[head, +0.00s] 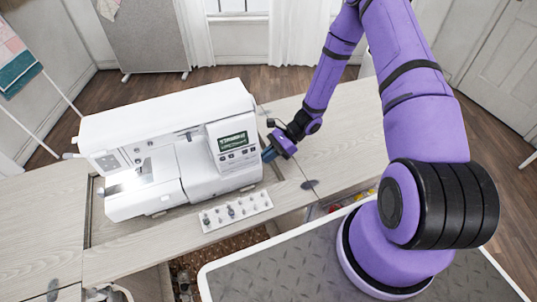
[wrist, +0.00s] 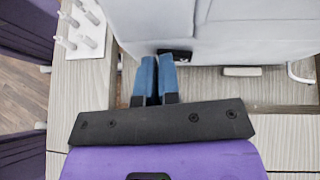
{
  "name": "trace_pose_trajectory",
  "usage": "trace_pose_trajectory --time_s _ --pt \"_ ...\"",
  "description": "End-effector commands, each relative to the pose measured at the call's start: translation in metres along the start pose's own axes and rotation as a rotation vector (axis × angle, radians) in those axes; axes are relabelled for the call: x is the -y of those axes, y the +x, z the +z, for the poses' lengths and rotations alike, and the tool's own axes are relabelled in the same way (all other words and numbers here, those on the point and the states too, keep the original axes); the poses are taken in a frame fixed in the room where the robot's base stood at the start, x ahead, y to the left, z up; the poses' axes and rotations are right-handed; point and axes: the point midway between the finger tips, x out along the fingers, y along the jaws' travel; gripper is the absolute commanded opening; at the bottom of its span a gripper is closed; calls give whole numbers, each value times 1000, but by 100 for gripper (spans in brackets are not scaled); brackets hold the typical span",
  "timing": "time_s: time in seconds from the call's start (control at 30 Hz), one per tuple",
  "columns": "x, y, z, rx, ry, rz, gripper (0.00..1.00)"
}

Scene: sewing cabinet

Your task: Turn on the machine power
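The white sewing machine (head: 170,150) stands in the cabinet opening, with a lit green display on its front right. In the wrist view its side wall (wrist: 235,25) fills the upper part. A small black panel (wrist: 177,54), perhaps the power switch, sits low on that wall; its details are too small to read. My gripper (head: 268,153) is at the machine's right side, low near the cabinet top. In the wrist view its two blue fingers (wrist: 157,62) are together and empty, with tips close to the black panel's left end. I cannot tell whether they touch it.
A white rack with pegs (head: 236,211) lies in front of the machine; it also shows in the wrist view (wrist: 80,28). The wooden cabinet top (head: 330,140) is clear to the right. An open gap lies between the cabinet leaf and my base.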

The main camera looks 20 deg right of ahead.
Motion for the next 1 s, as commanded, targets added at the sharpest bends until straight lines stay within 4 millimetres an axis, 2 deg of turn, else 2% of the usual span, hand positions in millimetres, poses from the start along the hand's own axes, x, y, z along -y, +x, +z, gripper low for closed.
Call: trace_pose_trajectory --time_s 0.03,0.27,0.7,1.0 --pt "-3 6 5 11 -4 13 0" --pt "-3 8 7 17 -5 18 0" --pt "14 3 4 16 -5 14 0" --pt "17 1 3 12 -7 7 0"
